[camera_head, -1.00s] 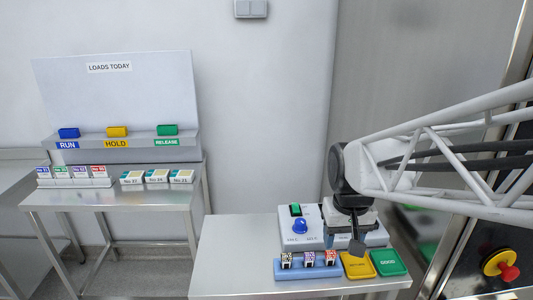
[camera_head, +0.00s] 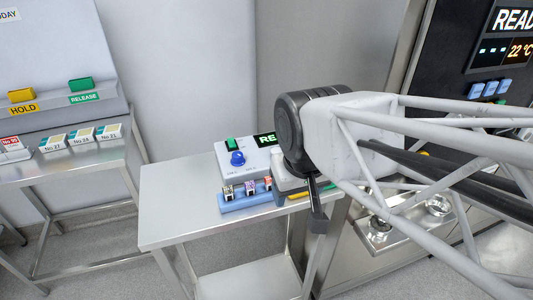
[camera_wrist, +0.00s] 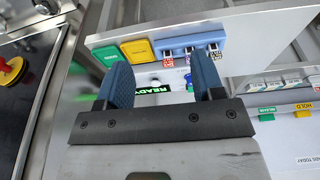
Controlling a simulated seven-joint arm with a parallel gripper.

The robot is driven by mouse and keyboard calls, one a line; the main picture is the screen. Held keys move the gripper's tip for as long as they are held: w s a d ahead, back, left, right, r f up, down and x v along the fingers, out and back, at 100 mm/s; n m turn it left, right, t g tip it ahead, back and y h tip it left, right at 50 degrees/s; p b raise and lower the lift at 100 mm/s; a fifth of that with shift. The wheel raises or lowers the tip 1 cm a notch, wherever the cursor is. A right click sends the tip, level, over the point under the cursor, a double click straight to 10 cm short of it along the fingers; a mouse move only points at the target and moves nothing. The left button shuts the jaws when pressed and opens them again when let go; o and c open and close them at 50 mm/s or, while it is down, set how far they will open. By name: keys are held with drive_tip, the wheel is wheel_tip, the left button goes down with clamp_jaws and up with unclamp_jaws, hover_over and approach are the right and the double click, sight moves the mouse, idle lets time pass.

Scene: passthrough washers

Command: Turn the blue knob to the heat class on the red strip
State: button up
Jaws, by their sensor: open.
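The blue knob (camera_head: 237,158) stands on the left of a pale control box (camera_head: 226,176), below a green switch (camera_head: 231,144). The box's dark display (camera_head: 266,139) shows green letters, partly hidden by my arm. In the wrist view the display (camera_wrist: 150,90) reads READY between my fingers. My gripper (camera_wrist: 162,84) is open and empty, its blue fingers spread above the box. In the head view my gripper (camera_head: 317,215) is right of the knob and apart from it. A card with a red strip (camera_head: 10,142) stands at the left edge; its small text is unreadable.
A blue rack (camera_head: 246,202) with several coded tags stands before the box. Green (camera_wrist: 107,55) and yellow (camera_wrist: 138,50) pads lie beside it in the wrist view. The steel table (camera_head: 180,210) is bare at left. A machine with a lit screen (camera_head: 508,50) stands right.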

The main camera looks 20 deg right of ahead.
drive_tip(key=w, duration=0.1)
drive_tip(key=n+g, duration=0.3)
drive_tip(key=n, duration=0.8)
hover_over(237, 154)
drive_tip(key=f, duration=0.3)
drive_tip(key=shift+s+d+f, duration=0.1)
drive_tip(key=shift+s+d, duration=0.05)
drive_tip(key=shift+s, duration=0.2)
drive_tip(key=shift+w+f+n, duration=0.25)
drive_tip(key=shift+w+n, duration=0.05)
drive_tip(key=shift+w, duration=0.15)
drive_tip(key=shift+f, duration=0.1)
drive_tip(key=shift+f, duration=3.8)
